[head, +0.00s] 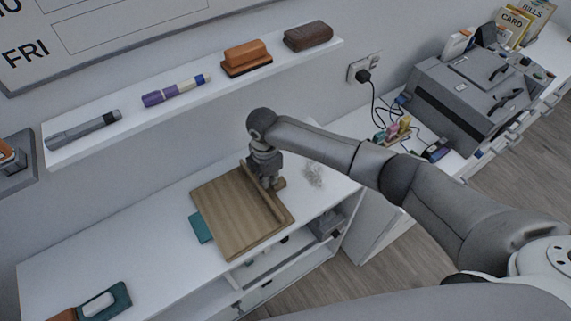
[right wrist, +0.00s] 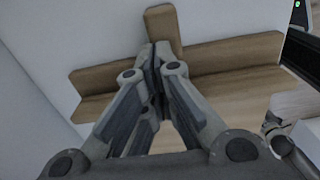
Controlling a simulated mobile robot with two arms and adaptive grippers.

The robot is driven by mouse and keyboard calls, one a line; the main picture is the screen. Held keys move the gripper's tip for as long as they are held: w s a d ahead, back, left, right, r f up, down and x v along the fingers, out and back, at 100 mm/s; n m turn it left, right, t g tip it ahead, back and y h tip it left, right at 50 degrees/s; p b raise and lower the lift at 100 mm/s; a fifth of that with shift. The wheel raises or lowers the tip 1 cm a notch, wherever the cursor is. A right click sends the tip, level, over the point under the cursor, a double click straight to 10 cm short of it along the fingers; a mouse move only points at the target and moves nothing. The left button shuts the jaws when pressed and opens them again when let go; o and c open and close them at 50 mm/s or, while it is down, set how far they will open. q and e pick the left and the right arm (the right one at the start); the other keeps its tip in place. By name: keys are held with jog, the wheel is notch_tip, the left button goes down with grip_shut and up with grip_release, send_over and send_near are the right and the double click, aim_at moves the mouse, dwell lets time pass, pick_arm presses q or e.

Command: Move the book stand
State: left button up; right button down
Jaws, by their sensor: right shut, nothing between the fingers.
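The book stand is a light brown wooden board (head: 230,212) with a raised ledge along its right side, on the white desk top. In the right wrist view, its wooden ledge (right wrist: 225,55) runs across the picture with a short upright piece (right wrist: 162,28) at the fingertips. My right gripper (head: 268,184) reaches down at the stand's upper right edge. It also shows in the right wrist view (right wrist: 155,58), with its fingers closed together and nothing between them. Whether the fingertips touch the wood I cannot tell. My left gripper is not in view.
A teal item (head: 200,228) shows at the stand's left edge. A teal-framed object (head: 104,301) lies at the desk's front left. A wall shelf (head: 215,92) above holds markers and erasers. A grey printer-like machine (head: 470,95) stands right. The desk left of the stand is mostly free.

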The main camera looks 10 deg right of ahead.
aim_at(228, 207)
jog(key=s+a, duration=0.1)
jog(key=a, duration=0.2)
jog(key=s+a, duration=0.1)
jog(key=a, duration=0.3)
jog(key=s+a, duration=0.2)
jog(key=a, duration=0.2)
jog(key=shift+a+r+p, duration=0.1)
jog(key=shift+a+p, duration=0.1)
jog(key=shift+p, duration=0.1)
jog(key=shift+s+a, duration=0.15)
jog(key=shift+a, duration=0.4)
